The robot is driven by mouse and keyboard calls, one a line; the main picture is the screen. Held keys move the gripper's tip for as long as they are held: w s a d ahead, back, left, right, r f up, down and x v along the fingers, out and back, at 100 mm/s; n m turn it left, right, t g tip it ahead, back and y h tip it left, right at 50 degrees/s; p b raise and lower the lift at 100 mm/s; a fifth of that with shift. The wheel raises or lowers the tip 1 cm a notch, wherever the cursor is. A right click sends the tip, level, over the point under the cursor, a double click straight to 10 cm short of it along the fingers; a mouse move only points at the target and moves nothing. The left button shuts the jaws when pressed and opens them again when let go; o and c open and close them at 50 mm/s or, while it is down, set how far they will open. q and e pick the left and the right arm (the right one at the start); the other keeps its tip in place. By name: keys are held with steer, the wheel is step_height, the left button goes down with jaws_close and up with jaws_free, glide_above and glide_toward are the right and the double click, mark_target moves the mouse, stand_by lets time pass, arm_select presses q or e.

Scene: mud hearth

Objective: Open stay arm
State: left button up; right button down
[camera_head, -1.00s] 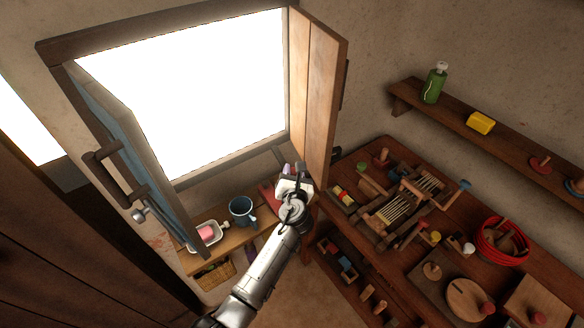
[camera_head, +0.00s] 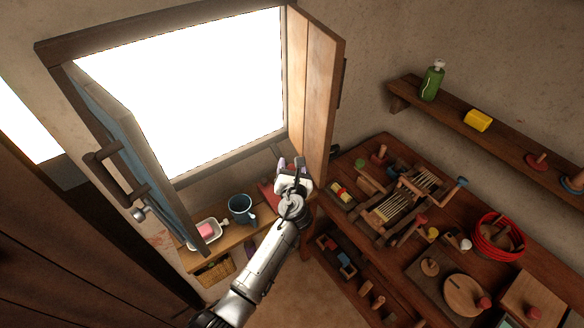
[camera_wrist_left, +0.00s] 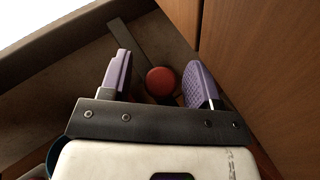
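In the left wrist view a flat grey bar (camera_wrist_left: 128,44), which looks like the stay arm, lies along the window sill. A round red knob (camera_wrist_left: 161,80) sits by its near end. My left gripper (camera_wrist_left: 160,78) is open, with its purple finger pads to the left and right of the knob; I cannot tell whether either touches it. In the head view my left gripper (camera_head: 291,165) is at the sill beside the open right wooden shutter (camera_head: 314,95), and it hides the knob. My right gripper is not in view.
The left shutter (camera_head: 140,150) also stands open. A blue mug (camera_head: 241,209) and a white dish (camera_head: 205,233) with a pink bar are on the low shelf left of my arm. A crowded workbench (camera_head: 400,265) stands to the right, under a wall shelf (camera_head: 455,112).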

arm_select(q)
steer(key=shift+f, duration=0.1)
steer(key=shift+s, duration=0.5)
steer(key=s+d+r+p, duration=0.1)
steer(key=s+p, duration=0.2)
steer(key=s, duration=0.9)
steer(key=shift+s+r, duration=0.15)
steer(key=shift+s, duration=0.25)
steer(key=shift+d, duration=0.1)
